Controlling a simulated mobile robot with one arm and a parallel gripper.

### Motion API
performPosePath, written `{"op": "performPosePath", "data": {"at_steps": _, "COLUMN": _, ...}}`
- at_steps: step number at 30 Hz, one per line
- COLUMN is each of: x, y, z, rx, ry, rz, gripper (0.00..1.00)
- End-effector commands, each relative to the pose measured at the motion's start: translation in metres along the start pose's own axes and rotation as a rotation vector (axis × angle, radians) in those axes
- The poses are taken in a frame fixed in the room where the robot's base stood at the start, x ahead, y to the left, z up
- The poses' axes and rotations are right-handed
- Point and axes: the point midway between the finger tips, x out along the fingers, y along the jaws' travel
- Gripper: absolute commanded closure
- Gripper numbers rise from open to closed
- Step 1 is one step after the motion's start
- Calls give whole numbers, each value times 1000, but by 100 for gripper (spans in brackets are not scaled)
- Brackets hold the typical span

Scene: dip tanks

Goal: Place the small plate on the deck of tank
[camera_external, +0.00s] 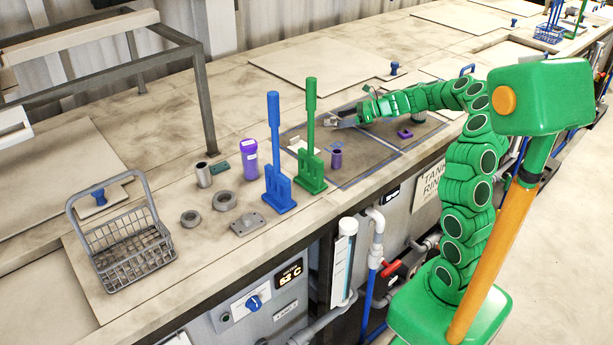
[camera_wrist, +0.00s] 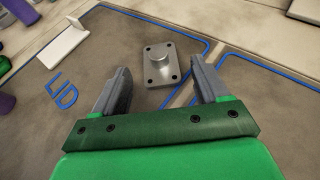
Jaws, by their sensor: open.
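In the wrist view, a small grey metal plate (camera_wrist: 150,76) with a round raised boss and corner holes lies flat on the brown blue-outlined deck area (camera_wrist: 230,110). It lies ahead of and between the fingertips of my gripper (camera_wrist: 160,80), which is open and holds nothing. In the external view, my gripper (camera_external: 343,121) hangs low over the far side of the blue-outlined deck (camera_external: 365,150), and I cannot make out that plate there. Another flat grey plate with holes (camera_external: 247,224) lies on the counter at the left, near the front edge.
A white angle piece (camera_wrist: 65,42) lies beside the word LID. Blue (camera_external: 278,190) and green (camera_external: 310,172) upright-handled tools stand left of the deck. A wire basket (camera_external: 125,240) stands far left.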

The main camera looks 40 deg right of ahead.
Motion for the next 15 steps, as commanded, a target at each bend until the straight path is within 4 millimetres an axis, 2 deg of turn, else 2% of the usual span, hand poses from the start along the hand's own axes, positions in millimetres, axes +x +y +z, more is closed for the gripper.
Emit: {"op": "performPosePath", "data": {"at_steps": 15, "x": -62, "y": 0, "z": 0, "rx": 0, "ry": -1, "rz": -2, "gripper": 26}}
